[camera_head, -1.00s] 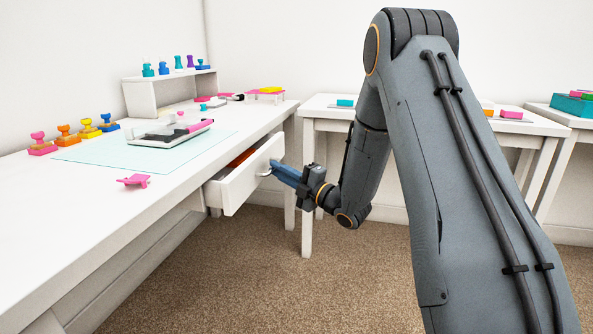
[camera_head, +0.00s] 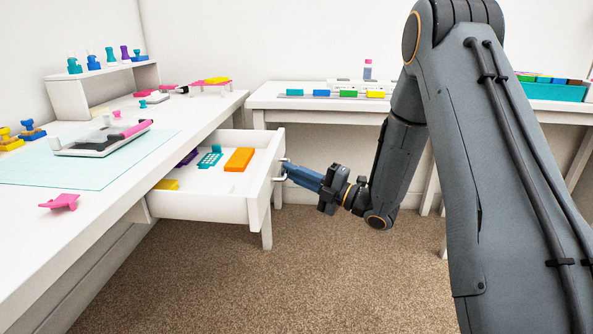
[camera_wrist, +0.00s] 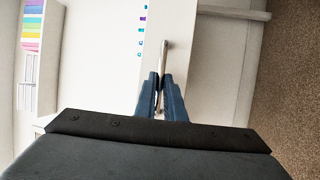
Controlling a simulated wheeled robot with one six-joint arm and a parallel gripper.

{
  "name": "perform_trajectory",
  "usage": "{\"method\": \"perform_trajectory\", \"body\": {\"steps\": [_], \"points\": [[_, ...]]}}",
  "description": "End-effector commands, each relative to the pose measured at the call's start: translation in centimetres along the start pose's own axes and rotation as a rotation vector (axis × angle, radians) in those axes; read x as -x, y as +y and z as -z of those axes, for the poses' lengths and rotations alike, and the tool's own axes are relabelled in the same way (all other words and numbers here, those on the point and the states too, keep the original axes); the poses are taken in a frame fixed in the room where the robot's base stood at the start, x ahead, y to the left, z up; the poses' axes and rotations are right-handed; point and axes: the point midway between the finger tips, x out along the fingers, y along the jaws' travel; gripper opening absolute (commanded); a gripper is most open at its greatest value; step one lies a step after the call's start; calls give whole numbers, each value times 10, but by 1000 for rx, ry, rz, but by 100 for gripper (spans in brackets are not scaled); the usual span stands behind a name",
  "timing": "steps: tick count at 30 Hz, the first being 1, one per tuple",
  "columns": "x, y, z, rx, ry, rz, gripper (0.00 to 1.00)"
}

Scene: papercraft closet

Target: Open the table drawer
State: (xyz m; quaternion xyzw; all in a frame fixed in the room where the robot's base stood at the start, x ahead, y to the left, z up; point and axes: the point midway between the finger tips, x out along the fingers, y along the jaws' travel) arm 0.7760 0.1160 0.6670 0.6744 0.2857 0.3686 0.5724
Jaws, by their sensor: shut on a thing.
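The white table drawer (camera_head: 205,207) is pulled well out from under the white table (camera_head: 110,190) in the head view. Inside it lie an orange block (camera_head: 239,160), a teal piece (camera_head: 209,157), and purple and yellow pieces. My gripper (camera_head: 287,170) is shut on the drawer's handle (camera_head: 283,166) at the drawer front. In the wrist view, the two blue fingers (camera_wrist: 161,88) close around the metal handle bar (camera_wrist: 164,60). The drawer's rear part is hidden under the tabletop.
A pink piece (camera_head: 60,202) lies near the table's front edge. A cutting mat (camera_head: 100,168) and a grey-and-white device (camera_head: 103,138) lie behind it. A second white table (camera_head: 330,107) stands at the back. Carpeted floor (camera_head: 300,280) in front of the drawer is clear.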

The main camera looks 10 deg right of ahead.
Motion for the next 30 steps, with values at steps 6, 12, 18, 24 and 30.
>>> {"method": "perform_trajectory", "body": {"steps": [6, 12, 18, 24, 30], "points": [[0, -2, 3, -4, 8, 3, 0], [0, -2, 3, -3, 7, 3, 12], [0, -1, 2, -2, 5, 2, 27], [2, -1, 1, -1, 3, 2, 27], [25, 0, 0, -2, 0, 3, 27]]}}
